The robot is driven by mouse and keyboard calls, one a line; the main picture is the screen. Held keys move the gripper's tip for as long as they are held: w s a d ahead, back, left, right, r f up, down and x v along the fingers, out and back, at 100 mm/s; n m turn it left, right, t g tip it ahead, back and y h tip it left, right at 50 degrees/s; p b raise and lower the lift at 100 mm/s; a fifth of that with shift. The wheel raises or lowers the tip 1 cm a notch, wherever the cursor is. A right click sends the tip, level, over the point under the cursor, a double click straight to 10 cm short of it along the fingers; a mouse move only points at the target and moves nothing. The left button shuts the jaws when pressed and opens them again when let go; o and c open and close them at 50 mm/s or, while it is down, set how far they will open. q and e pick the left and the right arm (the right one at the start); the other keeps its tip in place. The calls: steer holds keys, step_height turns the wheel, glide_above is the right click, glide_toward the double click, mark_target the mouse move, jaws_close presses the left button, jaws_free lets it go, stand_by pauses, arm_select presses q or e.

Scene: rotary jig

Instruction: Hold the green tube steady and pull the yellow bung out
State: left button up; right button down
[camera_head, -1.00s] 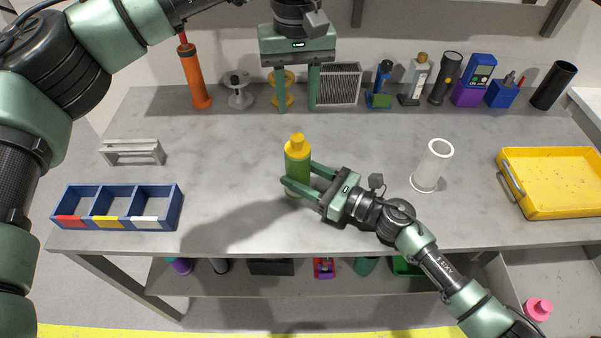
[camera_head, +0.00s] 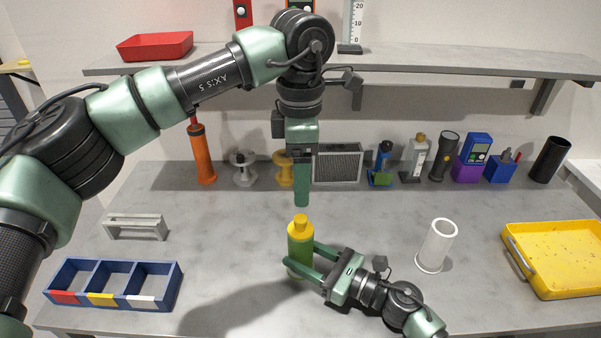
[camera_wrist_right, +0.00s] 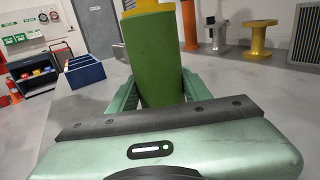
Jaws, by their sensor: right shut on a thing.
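The green tube (camera_head: 300,250) stands upright on the grey bench, with the yellow bung (camera_head: 299,223) in its top. Both also show in the right wrist view, the tube (camera_wrist_right: 155,65) between the fingers and the bung (camera_wrist_right: 145,5) cut off by the top edge. My right gripper (camera_head: 302,263) is shut on the green tube from the front right. My left gripper (camera_head: 302,203) points down just above the bung, apart from it. Its fingers are seen edge-on, one behind the other, so their gap is hidden.
A white hollow cylinder (camera_head: 436,246) stands right of my right gripper. A yellow tray (camera_head: 560,285) is at the right, a blue divided box (camera_head: 75,268) and grey bracket (camera_head: 136,227) at the left. Several items line the back, below a shelf (camera_head: 440,62).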

mark_target(301, 217)
arm_select(q)
step_height(301, 217, down, 12)
stand_by(0.6)
jaws_close()
stand_by(0.3)
steer(key=shift+w+r, duration=0.1)
steer(key=shift+r, duration=0.05)
steer(key=shift+r, duration=3.65)
arm_select(e)
steer(key=c, duration=0.6)
jaws_free()
